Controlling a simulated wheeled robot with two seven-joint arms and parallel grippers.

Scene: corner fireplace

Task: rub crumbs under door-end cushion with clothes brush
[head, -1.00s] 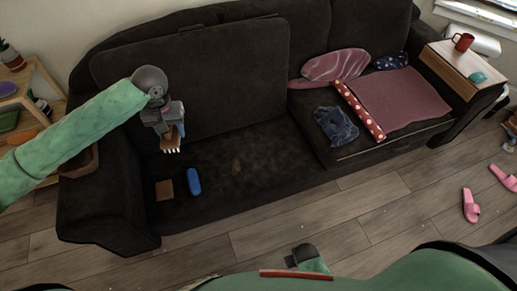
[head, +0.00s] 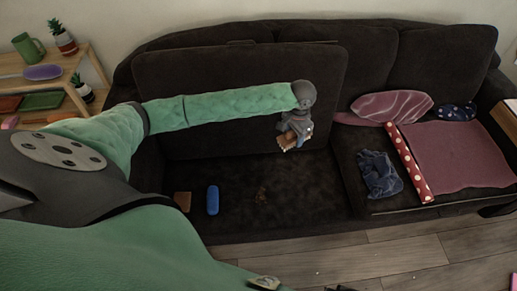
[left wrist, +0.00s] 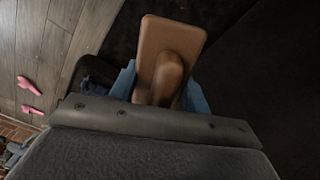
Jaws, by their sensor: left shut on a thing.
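My left gripper (head: 293,138) is shut on a wooden clothes brush (head: 286,144) and holds it above the right part of the bare left sofa seat. In the left wrist view the brush (left wrist: 172,50) shows its brown wooden back and handle between the blue fingers. A small patch of brown crumbs (head: 261,196) lies on the dark seat deck, below and left of the brush, apart from it. A large dark cushion (head: 230,70) stands upright against the sofa back behind my arm. My right gripper is not clearly seen.
A blue case (head: 213,200) and a brown square block (head: 183,201) lie left of the crumbs. A crumpled blue cloth (head: 379,174), a polka-dot roll (head: 408,160) and a pink blanket (head: 460,153) lie on the right seat. A wooden shelf (head: 85,60) stands at left.

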